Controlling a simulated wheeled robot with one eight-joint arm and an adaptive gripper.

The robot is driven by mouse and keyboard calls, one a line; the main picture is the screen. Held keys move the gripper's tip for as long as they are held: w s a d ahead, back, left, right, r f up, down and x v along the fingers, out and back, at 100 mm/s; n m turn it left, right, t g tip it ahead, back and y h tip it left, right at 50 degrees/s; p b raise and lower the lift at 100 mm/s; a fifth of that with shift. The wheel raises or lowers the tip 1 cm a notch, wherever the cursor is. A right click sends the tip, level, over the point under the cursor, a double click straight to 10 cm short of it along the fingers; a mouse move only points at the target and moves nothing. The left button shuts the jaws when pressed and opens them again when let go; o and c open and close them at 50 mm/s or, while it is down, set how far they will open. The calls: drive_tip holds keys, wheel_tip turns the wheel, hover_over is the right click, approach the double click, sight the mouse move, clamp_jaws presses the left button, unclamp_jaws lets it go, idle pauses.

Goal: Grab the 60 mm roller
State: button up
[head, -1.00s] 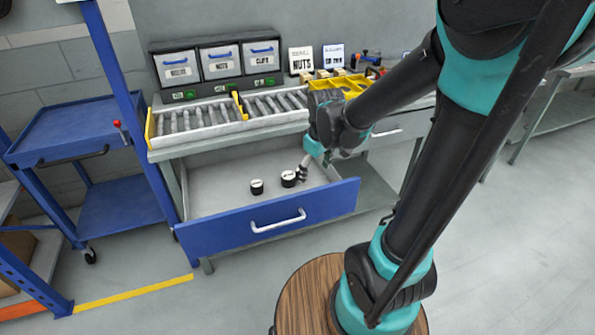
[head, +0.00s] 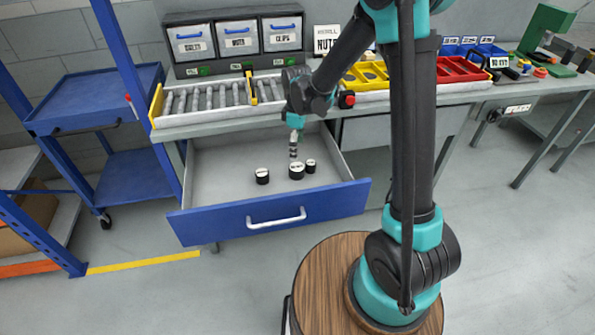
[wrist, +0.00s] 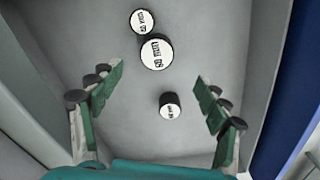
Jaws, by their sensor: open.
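Three black rollers with white labelled tops stand in the open drawer. The widest, whose turned label seems to read 60 MM, is the 60 mm roller (head: 297,172); it also shows in the wrist view (wrist: 156,53). A smaller roller (head: 311,166) stands close by it on the right, at the top in the wrist view (wrist: 144,21). Another smaller roller (head: 262,177) stands apart on the left, low in the wrist view (wrist: 170,106). My gripper (head: 294,153) is open and empty, pointing down above the drawer. In the wrist view its fingers (wrist: 158,77) are spread, with the 60 mm roller just beyond the fingertips.
The drawer (head: 206,224) has a blue front and grey side walls around the rollers. The bench above holds a roller track (head: 207,97), labelled bins (head: 238,40), and yellow and red trays (head: 463,70). A blue cart (head: 95,104) stands at left.

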hover_over(297, 166)
drive_tip(key=f, duration=0.5)
drive_tip(key=shift+s+f, duration=0.1)
drive_tip(key=shift+s, duration=0.25)
drive_tip(key=shift+w+f, duration=0.15)
drive_tip(key=shift+f, duration=1.2)
drive_tip(key=shift+w+f, duration=0.1)
drive_tip(key=shift+f, duration=1.2)
drive_tip(key=shift+c, duration=0.4)
drive_tip(key=c, duration=1.4)
drive_tip(key=shift+r, duration=0.2)
